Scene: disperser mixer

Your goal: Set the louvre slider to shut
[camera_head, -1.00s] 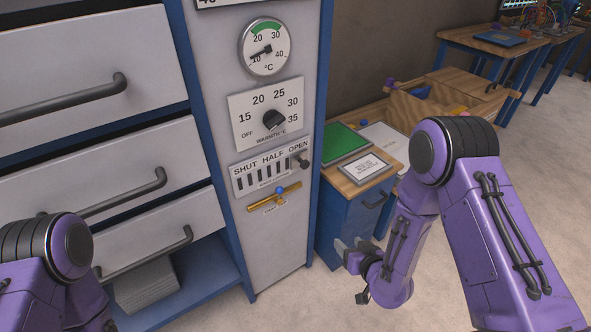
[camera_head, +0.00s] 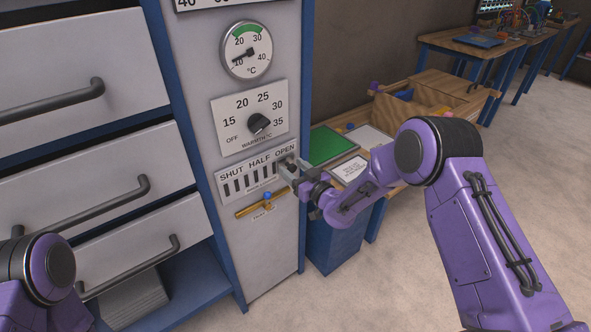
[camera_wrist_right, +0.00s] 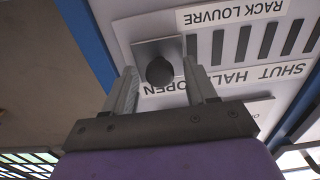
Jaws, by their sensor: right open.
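The louvre panel (camera_head: 232,187) is a pale plate on the cabinet column, marked SHUT, HALF and OPEN from left to right, with dark slots. Its slider knob, dark and round on a square grey plate, is at the OPEN end; it shows clearly in the right wrist view (camera_wrist_right: 159,71), where the picture is upside down. My right gripper (camera_head: 284,171) is at the panel's right end and partly hides the knob in the head view. In the wrist view its open fingers (camera_wrist_right: 160,78) stand on either side of the knob, with gaps visible. My left gripper is out of view.
Above the panel are a warmth dial (camera_head: 259,124) and a round thermometer (camera_head: 246,50). Just below is a brass lever valve (camera_head: 262,204) with a blue knob. Drawers with dark handles (camera_head: 115,205) stand left; a low bench with a green board (camera_head: 327,144) stands right.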

